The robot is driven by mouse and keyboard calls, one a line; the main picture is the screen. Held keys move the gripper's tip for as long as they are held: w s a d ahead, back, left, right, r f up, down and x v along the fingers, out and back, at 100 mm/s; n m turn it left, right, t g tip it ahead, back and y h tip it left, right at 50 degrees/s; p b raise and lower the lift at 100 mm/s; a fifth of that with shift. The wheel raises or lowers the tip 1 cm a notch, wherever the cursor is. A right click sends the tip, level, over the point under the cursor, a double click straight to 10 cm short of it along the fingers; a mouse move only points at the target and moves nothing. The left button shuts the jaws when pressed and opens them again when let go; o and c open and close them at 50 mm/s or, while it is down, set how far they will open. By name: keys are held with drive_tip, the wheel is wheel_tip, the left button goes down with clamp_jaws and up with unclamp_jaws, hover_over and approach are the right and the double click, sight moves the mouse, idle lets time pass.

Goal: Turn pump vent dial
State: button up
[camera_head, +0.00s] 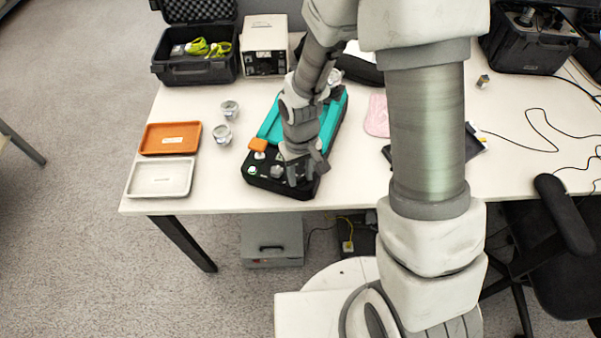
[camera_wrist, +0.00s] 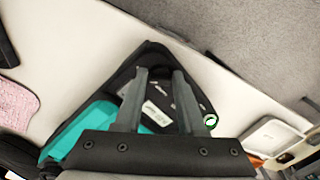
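The pump (camera_head: 271,128) is a black and teal unit lying on the white table. Its black control panel faces the near table edge. On the panel are a grey knob (camera_head: 277,171), a small white-and-green knob (camera_head: 252,170) and an orange block (camera_head: 258,145). My gripper (camera_head: 306,172) is over the right part of the panel, pointing down. In the wrist view my gripper (camera_wrist: 159,76) has its two fingers apart, with panel and a pale label (camera_wrist: 157,113) between them. A green-ringed knob (camera_wrist: 211,121) shows right of the fingers. I cannot tell which knob is the vent dial.
Left of the pump are two metal cups (camera_head: 222,134), an orange tray (camera_head: 171,138) and a white tray (camera_head: 161,178). A black open case (camera_head: 195,70) and a white box (camera_head: 264,45) stand behind. A pink cloth (camera_head: 377,116) lies to the right.

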drive_tip(key=shift+o, duration=1.4)
wheel_tip(320, 180, up, 18)
drive_tip(key=p, duration=0.3)
drive_tip(key=shift+f, duration=0.25)
wheel_tip(320, 180, up, 11)
drive_tip(key=m+t+p, duration=0.1)
drive_tip(key=m+t, duration=0.1)
drive_tip(key=t, duration=0.1)
hover_over(301, 177)
drive_tip(key=s+d, duration=0.4)
drive_tip(key=d, duration=0.2)
drive_tip(key=s+d+r+m+t+p, duration=0.1)
drive_tip(key=s+d+r, duration=0.3)
drive_tip(key=s, duration=0.4)
drive_tip(key=shift+d+r+m+t, duration=0.25)
drive_tip(key=shift+r+m+t, duration=0.25)
drive_tip(key=shift+r+t, duration=0.35)
